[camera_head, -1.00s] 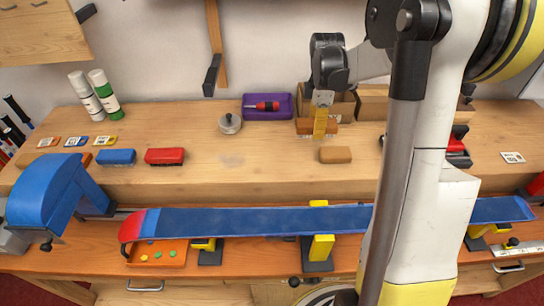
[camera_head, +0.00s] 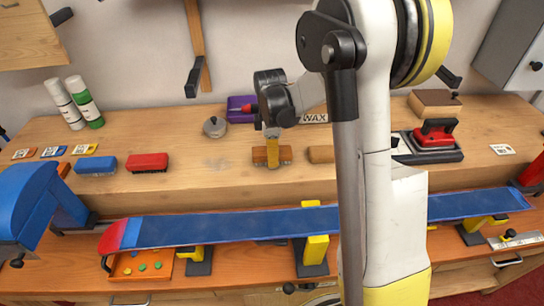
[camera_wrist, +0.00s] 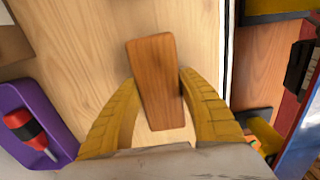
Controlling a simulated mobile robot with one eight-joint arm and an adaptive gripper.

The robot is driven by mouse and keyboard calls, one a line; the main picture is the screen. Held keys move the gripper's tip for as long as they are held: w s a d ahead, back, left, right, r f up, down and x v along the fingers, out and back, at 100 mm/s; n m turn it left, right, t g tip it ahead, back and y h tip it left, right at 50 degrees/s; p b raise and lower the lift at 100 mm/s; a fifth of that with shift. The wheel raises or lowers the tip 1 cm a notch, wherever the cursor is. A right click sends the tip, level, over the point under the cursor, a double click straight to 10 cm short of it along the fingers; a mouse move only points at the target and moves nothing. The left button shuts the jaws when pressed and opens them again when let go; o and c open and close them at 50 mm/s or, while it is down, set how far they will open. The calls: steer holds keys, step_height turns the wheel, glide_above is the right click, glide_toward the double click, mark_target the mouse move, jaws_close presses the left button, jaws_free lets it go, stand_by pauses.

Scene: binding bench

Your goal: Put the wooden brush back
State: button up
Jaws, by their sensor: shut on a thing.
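The wooden brush (camera_head: 285,155) is a brown block held in my gripper (camera_head: 272,165), over the front part of the raised bench shelf in the head view. My yellow fingers are closed on its sides. In the wrist view the brush (camera_wrist: 155,75) sits tilted slightly between the fingertips (camera_wrist: 158,100), with pale bench wood below. Its bristles are hidden, and I cannot tell its exact height above the wood. A blue brush (camera_head: 97,165) and a red brush (camera_head: 147,162) lie to the left, below several small colour-marked cards (camera_head: 54,151).
A tan block (camera_head: 320,154) lies just right of the held brush. Behind are a round metal lidded pot (camera_head: 215,127), a purple tray (camera_head: 240,110) and a WAX box (camera_head: 314,119). A red iron (camera_head: 435,135) stands right.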

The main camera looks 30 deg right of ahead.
steer(key=shift+f, duration=0.1)
steer(key=o, duration=1.3)
step_height(320, 180, up, 12)
steer(key=p, duration=0.4)
steer(key=s+a+r+m+t, duration=0.3)
steer(key=s+a+m, duration=0.2)
steer(key=s, duration=0.5)
steer(key=s+a+r+m+t, duration=0.4)
steer(key=s+a+m, duration=0.2)
steer(key=s+m, duration=0.2)
steer(key=shift+s+a, duration=0.15)
steer(key=shift+s, duration=0.75)
